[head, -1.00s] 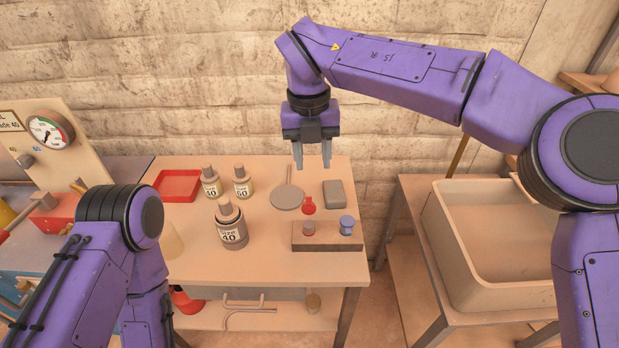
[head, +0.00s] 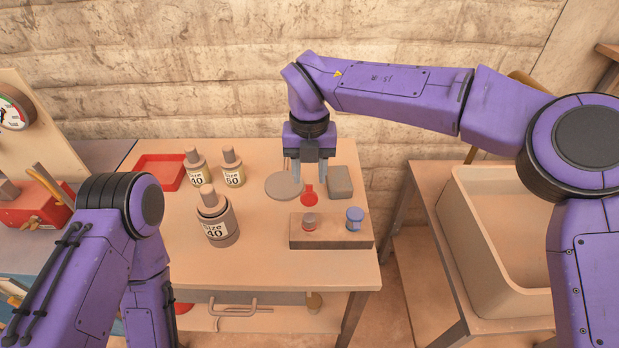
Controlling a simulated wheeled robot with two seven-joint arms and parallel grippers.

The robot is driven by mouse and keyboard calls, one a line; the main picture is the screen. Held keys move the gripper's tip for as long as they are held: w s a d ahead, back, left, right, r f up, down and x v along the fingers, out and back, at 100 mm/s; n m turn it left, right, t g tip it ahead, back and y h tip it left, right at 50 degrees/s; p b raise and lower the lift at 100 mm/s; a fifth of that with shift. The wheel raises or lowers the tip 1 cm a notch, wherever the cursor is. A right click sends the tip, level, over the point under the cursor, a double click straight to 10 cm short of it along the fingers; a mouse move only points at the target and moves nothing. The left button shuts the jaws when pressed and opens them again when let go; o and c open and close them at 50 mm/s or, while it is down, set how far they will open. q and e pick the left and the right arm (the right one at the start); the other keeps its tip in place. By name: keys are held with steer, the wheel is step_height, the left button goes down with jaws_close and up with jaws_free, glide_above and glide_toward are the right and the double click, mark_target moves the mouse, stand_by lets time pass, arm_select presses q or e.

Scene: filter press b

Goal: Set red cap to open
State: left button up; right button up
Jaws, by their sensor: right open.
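A small bright red piece (head: 309,196), round with a short neck, is on the table just behind a brown block (head: 330,240). The block bears a reddish stub with a grey top (head: 309,221) on its left and a blue cap (head: 354,218) on its right. I cannot tell for sure which red part is the red cap. My right gripper (head: 308,184) is open and points down, its fingers to either side of the bright red piece in the picture; no contact can be made out. My left arm comes in at the lower left; its gripper is not in view.
A grey round pan (head: 284,187) and a grey block (head: 340,182) flank the right gripper. Labelled bottles (head: 215,220) and a red tray (head: 160,172) stand to the left. A large basin (head: 470,240) is at right. The table's front middle is clear.

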mark_target(309, 192)
steer(key=shift+f, duration=1.45)
jaws_close()
steer(key=b, duration=0.1)
steer(key=t+b, duration=0.1)
steer(key=b, duration=0.1)
steer(key=shift+s+f, duration=0.15)
steer(key=shift+s, duration=0.3)
steer(key=shift+r, duration=0.3)
jaws_free()
